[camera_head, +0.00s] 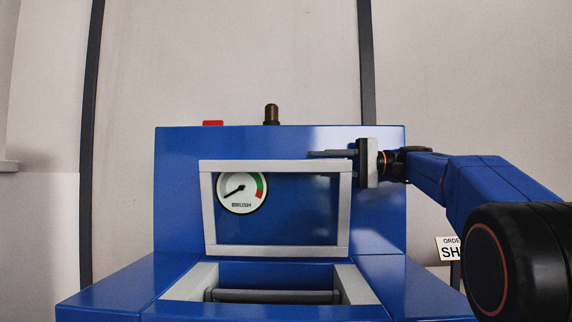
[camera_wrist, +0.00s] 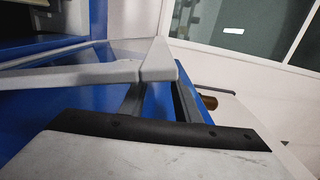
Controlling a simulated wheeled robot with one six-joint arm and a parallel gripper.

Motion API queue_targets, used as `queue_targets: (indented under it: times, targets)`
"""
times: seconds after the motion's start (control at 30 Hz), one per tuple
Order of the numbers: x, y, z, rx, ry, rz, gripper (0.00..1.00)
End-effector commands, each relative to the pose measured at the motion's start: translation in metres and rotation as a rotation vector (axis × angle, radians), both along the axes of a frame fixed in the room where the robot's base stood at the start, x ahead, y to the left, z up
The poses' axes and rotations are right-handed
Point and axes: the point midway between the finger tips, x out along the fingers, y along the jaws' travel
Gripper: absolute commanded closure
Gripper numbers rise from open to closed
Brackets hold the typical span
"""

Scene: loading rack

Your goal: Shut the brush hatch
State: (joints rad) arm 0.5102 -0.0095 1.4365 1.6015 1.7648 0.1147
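The blue machine (camera_head: 180,190) has a pale grey rectangular frame (camera_head: 209,215) standing upright, which looks like the raised brush hatch. Below it is an opening with grey sides (camera_head: 357,286) and a dark bar across it. A round gauge (camera_head: 242,192) marked BRUSH shows within the frame. My gripper (camera_head: 330,154) is at the frame's upper right corner, fingers pointing left. In the wrist view, the grey frame corner (camera_wrist: 159,62) hides the fingertips, and a gap shows between the two fingers. I cannot tell whether they touch the frame.
A red button (camera_head: 213,123) and a dark brown knob (camera_head: 271,114) stand on top of the machine. My arm comes in from the right. A white sign (camera_head: 447,249) is partly hidden behind it. The space in front of the frame's left and middle looks clear.

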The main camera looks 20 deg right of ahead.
Motion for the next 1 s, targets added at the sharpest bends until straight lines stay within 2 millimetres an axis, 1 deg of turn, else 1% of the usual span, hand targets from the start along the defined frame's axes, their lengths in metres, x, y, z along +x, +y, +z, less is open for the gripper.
queue_targets:
  times: [0.03, 0.2, 0.4, 0.5, 0.7, 1.0]
  targets:
    - [0.002, 0.009, 0.000, 0.000, -0.001, 0.002, 0.71]
    - [0.010, 0.034, 0.001, 0.001, -0.001, 0.003, 0.71]
    - [0.019, 0.061, 0.001, 0.001, -0.001, 0.003, 0.71]
    - [0.023, 0.072, 0.001, 0.001, -0.001, 0.001, 0.71]
    - [0.027, 0.084, 0.000, 0.000, -0.001, 0.000, 0.71]
    - [0.028, 0.087, 0.000, 0.000, -0.001, -0.001, 0.71]
